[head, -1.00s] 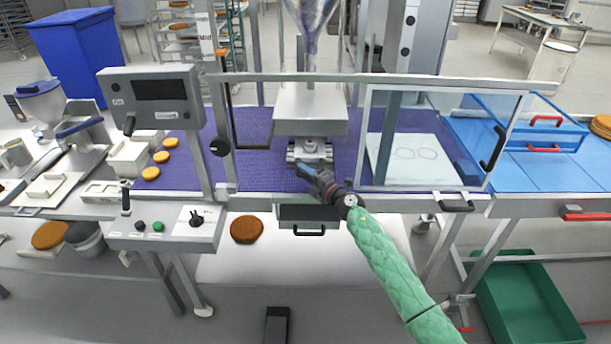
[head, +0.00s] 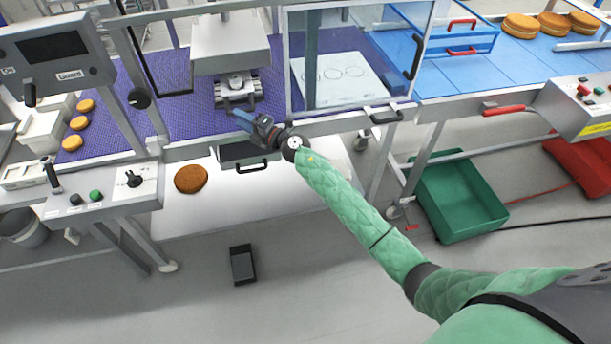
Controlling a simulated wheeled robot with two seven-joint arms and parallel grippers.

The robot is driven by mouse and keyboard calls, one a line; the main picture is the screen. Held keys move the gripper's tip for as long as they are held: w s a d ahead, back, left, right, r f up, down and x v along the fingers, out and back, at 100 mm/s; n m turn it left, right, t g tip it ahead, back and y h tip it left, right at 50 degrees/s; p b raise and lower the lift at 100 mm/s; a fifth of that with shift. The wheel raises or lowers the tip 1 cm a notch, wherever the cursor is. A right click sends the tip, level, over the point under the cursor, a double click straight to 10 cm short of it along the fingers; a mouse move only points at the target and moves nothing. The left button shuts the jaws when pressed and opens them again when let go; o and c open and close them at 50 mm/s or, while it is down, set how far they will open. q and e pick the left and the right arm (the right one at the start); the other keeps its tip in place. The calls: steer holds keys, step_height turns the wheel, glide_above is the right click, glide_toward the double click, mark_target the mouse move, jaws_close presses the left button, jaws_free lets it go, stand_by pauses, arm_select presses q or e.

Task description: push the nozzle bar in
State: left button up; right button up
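The nozzle bar (head: 238,90) is a silver metal piece with a round fitting on top. It sits under the grey box-shaped housing (head: 230,42), over the purple belt. My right gripper (head: 236,112) is dark, at the end of the green-sleeved arm coming from the lower right. Its tip is just in front of and below the nozzle bar. I cannot tell whether it touches the bar, or whether its fingers are apart. My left gripper is not in view.
A clear guard door (head: 350,60) stands right of the housing. A grey control box (head: 100,195) and a display panel (head: 55,55) are at left. A small drawer with a handle (head: 252,165) is below the gripper. A green crate (head: 458,200) is on the floor.

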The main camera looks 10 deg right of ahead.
steer(key=s+d+f+m+t+h+b, duration=0.1)
steer(key=s+d+f+m+h+b, duration=0.2)
steer(key=s+d+f+m+h, duration=0.3)
steer(key=s+d+f+m+t+h+b, duration=0.1)
steer(key=s+d+f+m+h+b, duration=0.2)
steer(key=s+d+f+m+h, duration=0.3)
steer(key=shift+s+d+f+m+t+h, duration=0.3)
steer(key=shift+s+d+m+h, duration=1.35)
steer(key=shift+s+m, duration=1.9)
steer(key=shift+o, duration=0.4)
steer(key=shift+w+d+m+y, duration=0.3)
steer(key=shift+w+m+y, duration=0.05)
steer(key=shift+w+m, duration=0.15)
